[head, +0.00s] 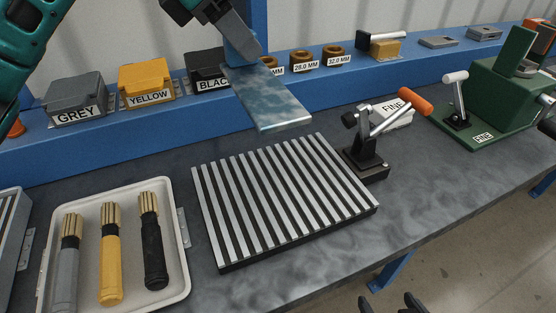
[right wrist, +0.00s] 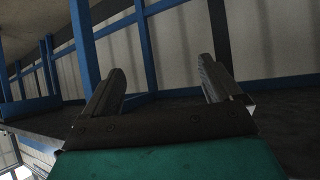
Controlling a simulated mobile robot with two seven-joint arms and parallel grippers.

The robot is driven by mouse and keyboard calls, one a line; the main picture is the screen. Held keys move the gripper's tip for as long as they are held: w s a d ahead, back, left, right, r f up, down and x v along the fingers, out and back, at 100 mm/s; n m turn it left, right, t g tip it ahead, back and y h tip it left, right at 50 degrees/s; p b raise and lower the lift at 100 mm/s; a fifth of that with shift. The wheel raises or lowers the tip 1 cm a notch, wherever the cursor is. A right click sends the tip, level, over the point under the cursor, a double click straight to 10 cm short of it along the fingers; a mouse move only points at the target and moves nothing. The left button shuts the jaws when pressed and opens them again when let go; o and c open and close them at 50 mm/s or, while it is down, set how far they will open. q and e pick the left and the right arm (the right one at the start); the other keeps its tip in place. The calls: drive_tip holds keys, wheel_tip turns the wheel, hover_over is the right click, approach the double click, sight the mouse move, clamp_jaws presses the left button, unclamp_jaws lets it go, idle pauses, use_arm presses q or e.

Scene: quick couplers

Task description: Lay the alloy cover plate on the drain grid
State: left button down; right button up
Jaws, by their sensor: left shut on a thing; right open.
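The alloy cover plate (head: 268,99) is a flat, mottled blue-grey metal plate. My left gripper (head: 243,55) is shut on its far end and holds it out toward the front, above the far edge of the drain grid. The drain grid (head: 285,195) is a rectangle of light metal bars with dark slots, lying on the grey bench, and its top is bare. In the head view my right gripper (head: 393,304) shows only as dark fingertips at the bottom edge. The right wrist view shows its two fingers (right wrist: 163,85) apart with nothing between them.
A clamp with an orange handle (head: 414,101) stands at the grid's right corner. A tray (head: 172,194) with grey, yellow and black couplers lies left of the grid. Labelled boxes (head: 147,82) and rings line the blue shelf behind. A green fixture (head: 493,103) stands at the right.

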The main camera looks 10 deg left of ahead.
use_arm(q)
wheel_tip(320, 180, down, 19)
drive_tip(key=shift+r+b, duration=0.15)
drive_tip(key=shift+b, duration=0.9)
drive_tip(key=shift+f, duration=0.25)
drive_tip(key=c, duration=0.8)
unclamp_jaws()
drive_tip(key=shift+o, duration=0.2)
drive_tip(key=shift+r, duration=0.25)
drive_tip(key=v, duration=1.2)
drive_tip(key=shift+p, duration=0.45)
